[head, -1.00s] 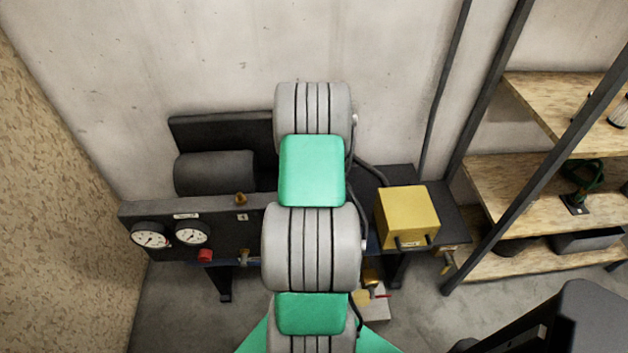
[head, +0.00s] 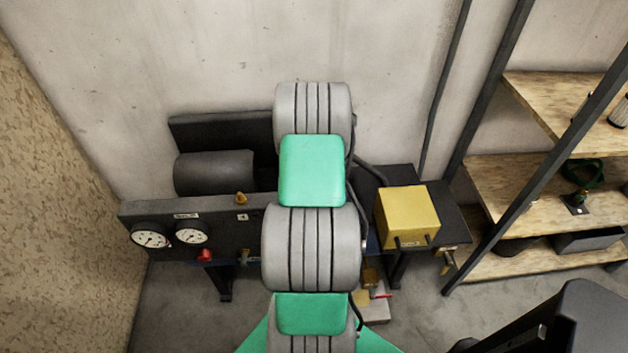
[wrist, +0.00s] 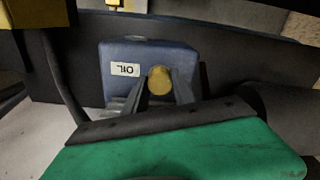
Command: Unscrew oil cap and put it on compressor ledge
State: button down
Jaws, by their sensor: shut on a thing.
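In the wrist view, the round brass-yellow oil cap (wrist: 159,81) sits between the two dark fingers of my gripper (wrist: 159,88), which are shut on it. Behind it is a blue housing (wrist: 185,60) with a white label reading "OIL" (wrist: 124,70). I cannot tell whether the cap is still seated in the housing. In the head view, my grey and green arm hides the gripper, the cap and the middle of the dark compressor (head: 380,180). Which surface is the ledge is not clear.
A yellow box (head: 407,215) stands at the compressor's right. A panel with gauges (head: 151,236) and a red knob (head: 205,255) is at the left. A dark cylinder (head: 214,172) lies behind it. Wooden shelves (head: 500,185) with a dark post stand at the right.

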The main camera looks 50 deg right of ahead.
jog(key=n, duration=1.5)
jog(key=shift+n, duration=0.3)
jog(key=c, duration=1)
grip_release()
jog(key=shift+c, duration=0.6)
